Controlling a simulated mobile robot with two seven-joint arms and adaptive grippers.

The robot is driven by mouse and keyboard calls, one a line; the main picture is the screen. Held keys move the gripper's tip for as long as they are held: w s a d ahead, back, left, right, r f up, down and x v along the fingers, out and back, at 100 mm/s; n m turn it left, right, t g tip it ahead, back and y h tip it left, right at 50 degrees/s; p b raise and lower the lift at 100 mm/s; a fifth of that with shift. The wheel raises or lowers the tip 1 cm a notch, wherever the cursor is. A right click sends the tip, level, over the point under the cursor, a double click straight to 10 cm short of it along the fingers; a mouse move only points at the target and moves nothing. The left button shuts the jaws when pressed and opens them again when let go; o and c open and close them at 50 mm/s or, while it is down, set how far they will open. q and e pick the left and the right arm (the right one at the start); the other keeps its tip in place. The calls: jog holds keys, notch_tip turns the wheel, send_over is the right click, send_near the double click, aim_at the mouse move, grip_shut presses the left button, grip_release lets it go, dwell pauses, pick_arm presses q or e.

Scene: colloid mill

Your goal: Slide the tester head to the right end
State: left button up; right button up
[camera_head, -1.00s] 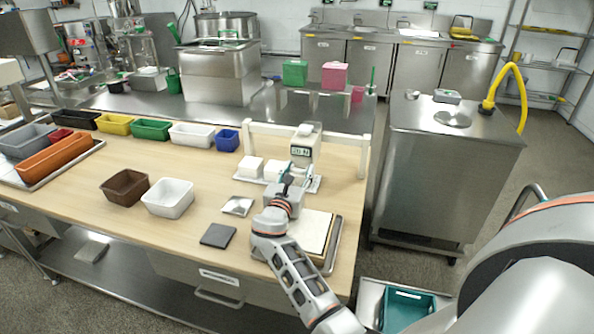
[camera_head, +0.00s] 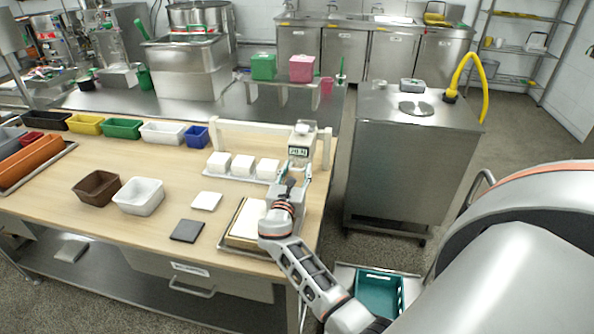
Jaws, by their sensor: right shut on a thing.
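The tester head (camera_head: 301,142), a pale unit with a small dark display, is near the right end of the cream rail (camera_head: 250,131) at the back of the wooden table. A short stretch of rail and the right post (camera_head: 327,152) show to its right. My right gripper (camera_head: 299,179) is at the front of the head and is shut on its lower part. The gripper and wrist hide the exact contact. Three white blocks (camera_head: 242,165) stand in a row on a white tray (camera_head: 235,176) left of the head. My left gripper is not in view.
A steel cabinet (camera_head: 390,175) stands right of the table.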

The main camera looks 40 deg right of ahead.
jog(key=shift+s+d, duration=0.2)
jog(key=shift+d, duration=0.1)
jog(key=o, duration=1.3)
jog(key=shift+c, duration=0.2)
jog(key=v, duration=1.2)
jog(key=shift+a, duration=0.1)
jog(key=shift+a, duration=0.1)
